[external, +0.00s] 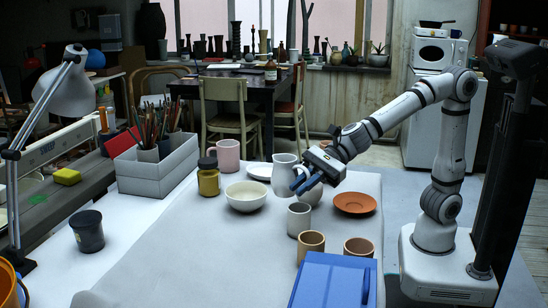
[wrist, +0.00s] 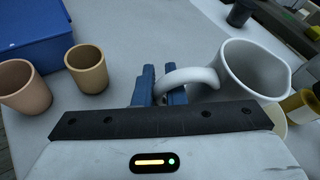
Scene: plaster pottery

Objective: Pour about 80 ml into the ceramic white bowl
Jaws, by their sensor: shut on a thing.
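A white jug (external: 284,170) is on or just above the table's far side, and it fills the right of the wrist view (wrist: 258,70). It looks about upright; its contents are not visible. My gripper (external: 302,182) is shut on the jug's handle, with the blue fingers on either side of it in the wrist view (wrist: 158,88). The ceramic white bowl (external: 246,197) stands on the table, left of and nearer than the jug. I cannot make out liquid in the bowl. Whether the jug touches the table is unclear.
A mustard jar (external: 209,178) and a pink mug (external: 228,156) stand behind the bowl. A grey cup (external: 299,220), tan cups (external: 311,245), an orange plate (external: 355,203) and a blue box (external: 332,282) are to the right.

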